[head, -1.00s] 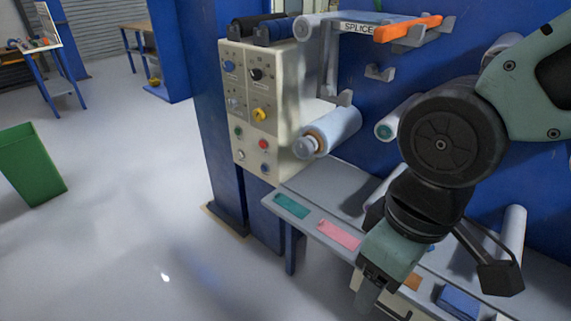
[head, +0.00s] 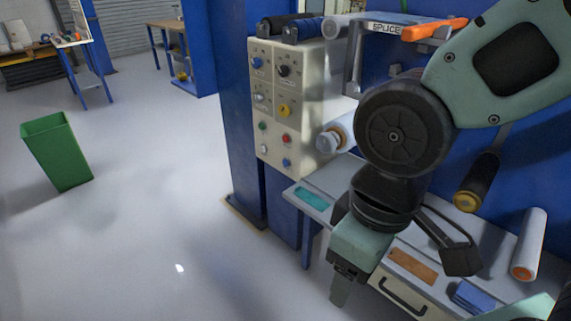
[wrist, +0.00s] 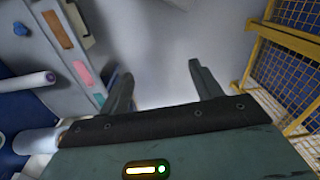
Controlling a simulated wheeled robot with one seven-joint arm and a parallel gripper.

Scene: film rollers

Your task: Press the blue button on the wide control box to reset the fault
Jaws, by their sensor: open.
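The cream control box (head: 315,90) is mounted on the blue column, left of my arm in the head view. Its front carries several knobs and buttons. A small blue button (head: 287,162) is at the lower right of that front, below a red button (head: 286,139) and right of a white one (head: 263,149). A blue knob (head: 257,62) is at the upper left. My gripper (head: 338,296) points down, lower than the box and to its right, clear of it. In the wrist view, my gripper (wrist: 160,85) has its fingers apart with nothing between them.
A grey bench (head: 333,181) with coloured pads runs below the box, beside my gripper. Rollers (head: 333,138) stick out right of the box. A green bin (head: 58,150) stands on open floor at left. The wrist view shows a yellow railing (wrist: 270,35).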

